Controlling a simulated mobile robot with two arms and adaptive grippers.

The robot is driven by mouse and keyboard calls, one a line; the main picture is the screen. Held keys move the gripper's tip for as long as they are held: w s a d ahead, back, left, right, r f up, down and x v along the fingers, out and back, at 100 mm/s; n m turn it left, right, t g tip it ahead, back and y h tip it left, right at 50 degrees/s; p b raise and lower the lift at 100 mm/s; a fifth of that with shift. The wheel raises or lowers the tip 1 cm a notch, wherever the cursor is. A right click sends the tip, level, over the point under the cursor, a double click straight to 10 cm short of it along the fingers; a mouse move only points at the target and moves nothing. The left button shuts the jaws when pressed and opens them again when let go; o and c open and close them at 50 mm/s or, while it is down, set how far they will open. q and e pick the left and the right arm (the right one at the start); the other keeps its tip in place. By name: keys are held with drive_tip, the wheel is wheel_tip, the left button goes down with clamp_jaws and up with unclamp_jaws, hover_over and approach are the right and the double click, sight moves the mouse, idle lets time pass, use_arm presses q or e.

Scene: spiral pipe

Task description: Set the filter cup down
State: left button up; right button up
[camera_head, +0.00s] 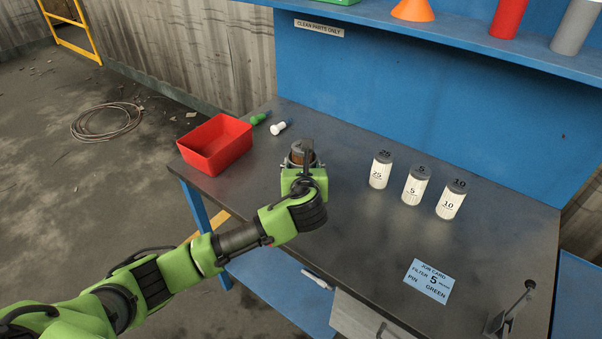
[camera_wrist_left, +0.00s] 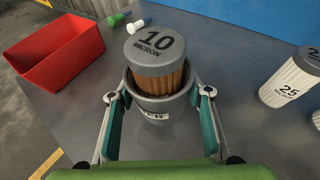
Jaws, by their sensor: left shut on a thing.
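The filter cup (camera_wrist_left: 157,106) is a grey cup with a partly hidden label on its front. A used-looking brown filter (camera_wrist_left: 157,70) with a grey cap reading "10 MICRON" stands inside it, rising above the rim. My left gripper (camera_head: 303,168) has its teal-padded fingers on both sides of the cup in the left wrist view and is shut on it. In the head view the gripper mostly hides the cup (camera_head: 294,158). The cup looks upright over the workbench (camera_head: 345,225); I cannot tell whether its base touches the top. My right gripper is not in view.
A red bin (camera_head: 215,146) stands left of the cup, with a green pin (camera_head: 259,118) and a white pin (camera_head: 279,128) behind. White filters marked 25 (camera_head: 380,172), 5 (camera_head: 414,188) and 10 (camera_head: 450,203) stand right. A blue job card (camera_head: 428,282) lies in front; bench between is clear.

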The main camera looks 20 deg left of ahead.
use_arm(q)
drive_tip(key=shift+w+a+f, duration=0.15)
drive_tip(key=shift+w+a, duration=0.05)
drive_tip(key=shift+w+a+f+p, duration=0.15)
drive_tip(key=shift+f+p, duration=0.2)
drive_tip(key=shift+f, duration=1.5)
drive_tip(key=shift+f, duration=0.1)
drive_tip(key=o, duration=1.3)
drive_tip(key=shift+f, duration=0.1)
drive_tip(key=v, duration=1.2)
drive_tip(key=shift+b, duration=0.3)
